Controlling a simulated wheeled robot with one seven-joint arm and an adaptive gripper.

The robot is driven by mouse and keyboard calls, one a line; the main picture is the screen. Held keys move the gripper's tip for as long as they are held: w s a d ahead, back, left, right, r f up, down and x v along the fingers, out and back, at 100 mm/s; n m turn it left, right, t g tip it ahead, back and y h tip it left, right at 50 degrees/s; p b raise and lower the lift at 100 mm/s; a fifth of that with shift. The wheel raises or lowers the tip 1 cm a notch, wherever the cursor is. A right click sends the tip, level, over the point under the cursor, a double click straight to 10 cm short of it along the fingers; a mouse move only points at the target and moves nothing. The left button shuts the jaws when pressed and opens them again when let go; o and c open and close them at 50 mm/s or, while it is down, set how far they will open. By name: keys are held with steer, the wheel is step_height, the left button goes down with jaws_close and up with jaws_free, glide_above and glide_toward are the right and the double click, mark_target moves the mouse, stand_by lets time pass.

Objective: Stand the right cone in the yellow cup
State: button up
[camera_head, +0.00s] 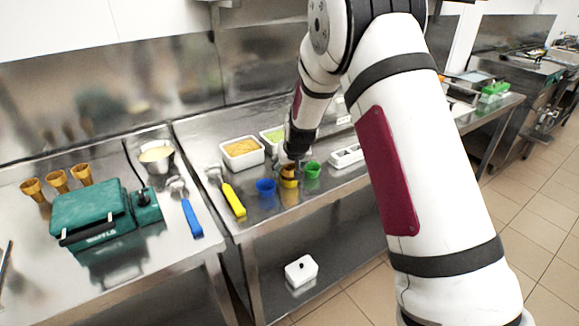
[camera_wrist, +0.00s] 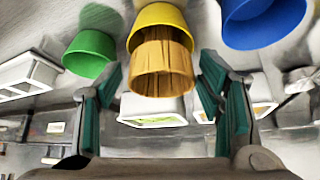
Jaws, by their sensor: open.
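A tan waffle cone (camera_head: 288,170) stands in the yellow cup (camera_head: 289,183), its wide end up. In the wrist view the cone (camera_wrist: 162,72) has its narrow end inside the yellow cup (camera_wrist: 158,16) and looks roughly straight. My gripper (camera_wrist: 160,68) is open, with one finger on each side of the cone and a visible gap to each. In the head view my gripper (camera_head: 293,154) is just above the cone, partly hidden by my arm. Three more cones stand at the far left, the rightmost of them (camera_head: 81,174) beside the others.
The blue cup (camera_head: 265,187) and green cup (camera_head: 312,170) stand close on either side of the yellow cup. Behind are tubs, one with orange contents (camera_head: 241,153). A yellow-handled scoop (camera_head: 234,200) lies to the left. A green waffle maker (camera_head: 92,212) stands farther left.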

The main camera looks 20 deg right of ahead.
steer(key=shift+r, duration=0.3)
steer(key=s+d+f+v, duration=0.1)
steer(key=s+v, duration=0.1)
steer(key=v, duration=2.2)
steer(key=s+r, duration=0.2)
steer(key=s, duration=1.2)
steer(key=s+r+g, duration=0.1)
steer(key=s+r, duration=0.2)
steer(key=s, duration=1.2)
steer(key=shift+n, duration=0.3)
steer(key=shift+w, duration=0.1)
